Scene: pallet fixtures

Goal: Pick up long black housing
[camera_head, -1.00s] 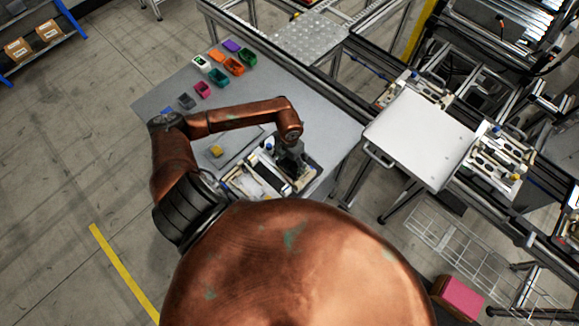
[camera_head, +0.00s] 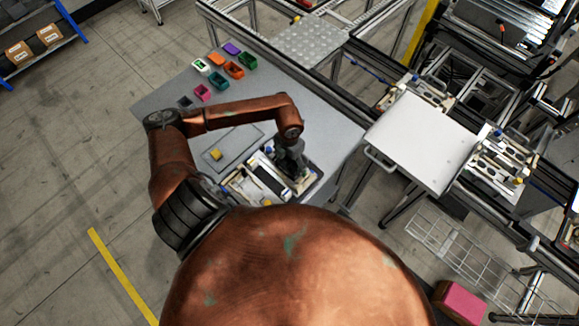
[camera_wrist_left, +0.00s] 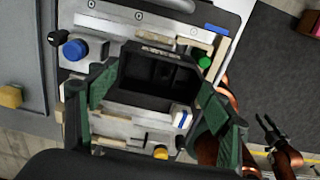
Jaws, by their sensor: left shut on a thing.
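The long black housing (camera_wrist_left: 158,72) is a dark, open-topped box between the green fingers of my left gripper (camera_wrist_left: 157,98) in the left wrist view. The fingers are shut on it, one at each end. In the head view my left gripper (camera_head: 291,172) is over the right part of a pale fixture (camera_head: 240,192) on the grey table; the arm and fingers hide the held housing there. I cannot tell whether the housing still touches the fixture. My right gripper (camera_wrist_left: 267,126) shows small in the left wrist view, its fingers apart and empty.
A grey plate with a yellow block (camera_head: 215,153) lies left of the fixture. Several coloured bins (camera_head: 218,80) stand at the table's far end. A conveyor frame runs along the right, with a white panel (camera_head: 420,140) and more fixtures (camera_head: 503,160).

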